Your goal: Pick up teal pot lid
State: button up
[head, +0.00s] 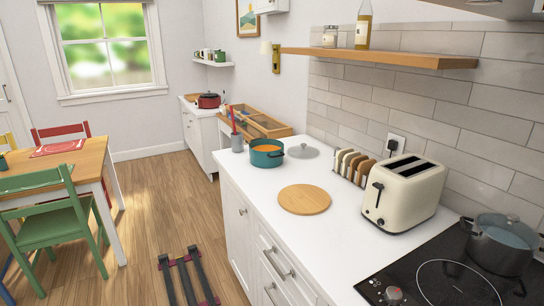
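A teal pot (266,153) stands without a lid on the white counter, with orange contents showing inside.
A round wooden board (304,199), a rack of toast slices (352,166) and a cream toaster (405,193) stand nearer. A grey utensil cup (237,143) is left of the pot. A lidded grey pot (502,245) is by the black cooktop (430,287). A wooden shelf (380,58) overhangs the counter.

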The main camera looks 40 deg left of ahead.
jog(key=shift+o, duration=0.2)
dwell(0.3)
jog(key=o, duration=1.2)
jog(key=shift+a, duration=0.1)
